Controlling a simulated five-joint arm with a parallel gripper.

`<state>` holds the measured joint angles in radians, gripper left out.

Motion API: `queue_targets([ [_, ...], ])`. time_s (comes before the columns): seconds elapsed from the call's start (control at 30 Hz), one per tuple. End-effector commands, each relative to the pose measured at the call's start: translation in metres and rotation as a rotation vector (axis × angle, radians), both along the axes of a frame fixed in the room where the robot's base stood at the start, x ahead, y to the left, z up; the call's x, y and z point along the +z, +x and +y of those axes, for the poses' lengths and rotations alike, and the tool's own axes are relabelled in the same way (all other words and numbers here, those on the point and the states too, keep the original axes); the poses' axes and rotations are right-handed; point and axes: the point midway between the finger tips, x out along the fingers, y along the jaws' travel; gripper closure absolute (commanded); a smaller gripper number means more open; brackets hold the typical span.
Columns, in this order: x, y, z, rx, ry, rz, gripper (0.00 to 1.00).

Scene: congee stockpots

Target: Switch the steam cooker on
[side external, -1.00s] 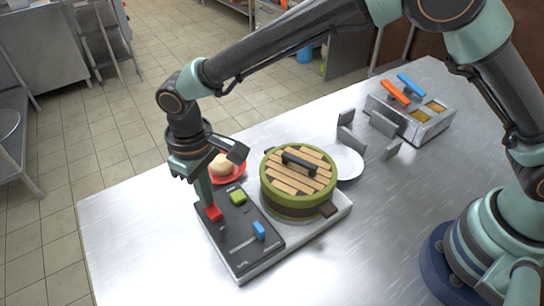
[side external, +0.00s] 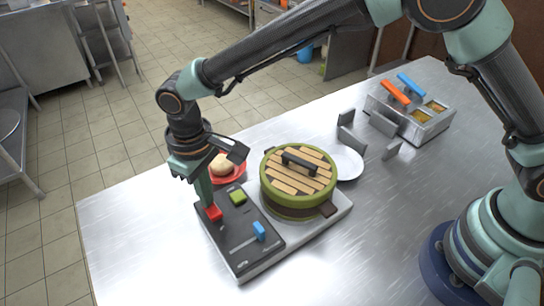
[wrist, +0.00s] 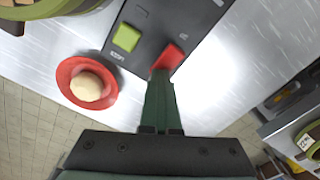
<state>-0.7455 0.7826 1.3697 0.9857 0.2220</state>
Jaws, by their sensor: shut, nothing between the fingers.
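The steam cooker stands on the steel table, with a green-rimmed round steamer pot (side external: 297,187) under a slatted wooden lid with a dark handle. Its dark control panel (side external: 240,240) carries a red switch (side external: 213,212), a green square button (side external: 238,198) and a blue slider knob (side external: 259,230). In the wrist view the red switch (wrist: 170,57) and green button (wrist: 126,38) also show. My gripper (side external: 208,199) is shut and empty, pointing down with its fingertips at the red switch. The fingertips seem to touch it and partly cover it.
A red plate (side external: 240,178) with a pale bun (side external: 222,165) sits just behind the panel. A white plate (side external: 349,163) and grey upright blocks (side external: 352,140) stand right of the pot. A metal tray with orange and blue handles (side external: 420,118) is farther back. The front table is clear.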

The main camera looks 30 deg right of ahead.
Motion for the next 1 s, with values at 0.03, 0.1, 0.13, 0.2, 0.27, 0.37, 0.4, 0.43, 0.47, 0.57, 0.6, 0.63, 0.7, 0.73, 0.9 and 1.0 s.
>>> queue_targets([
  [0.03, -0.006, -0.004, -0.003, 0.002, -0.013, 0.014, 1.00],
  [0.1, -0.006, -0.004, -0.003, 0.002, -0.013, 0.014, 1.00],
  [0.13, -0.006, -0.004, -0.003, 0.002, -0.013, 0.014, 1.00],
  [0.2, -0.006, -0.004, -0.003, 0.001, -0.013, 0.014, 1.00],
  [0.27, -0.006, -0.004, -0.003, 0.001, -0.013, 0.014, 1.00],
  [0.37, -0.005, -0.004, -0.003, 0.001, -0.013, 0.014, 1.00],
  [0.4, -0.003, -0.004, -0.003, 0.001, -0.012, 0.014, 1.00],
  [0.43, -0.002, -0.004, -0.003, 0.001, -0.012, 0.014, 1.00],
  [0.47, 0.000, -0.004, -0.003, 0.001, -0.012, 0.013, 1.00],
  [0.57, 0.009, -0.003, -0.002, 0.001, -0.009, 0.010, 1.00],
  [0.6, 0.012, -0.003, -0.002, 0.001, -0.009, 0.009, 1.00],
  [0.63, 0.014, -0.002, -0.002, 0.001, -0.007, 0.009, 1.00],
  [0.7, 0.020, -0.002, -0.001, 0.001, -0.006, 0.006, 1.00],
  [0.73, 0.023, -0.002, -0.001, 0.001, -0.006, 0.006, 1.00],
  [0.9, 0.036, -0.001, -0.001, 0.000, -0.003, 0.004, 1.00],
  [1.0, 0.043, -0.001, -0.001, 0.000, -0.002, 0.002, 1.00],
])
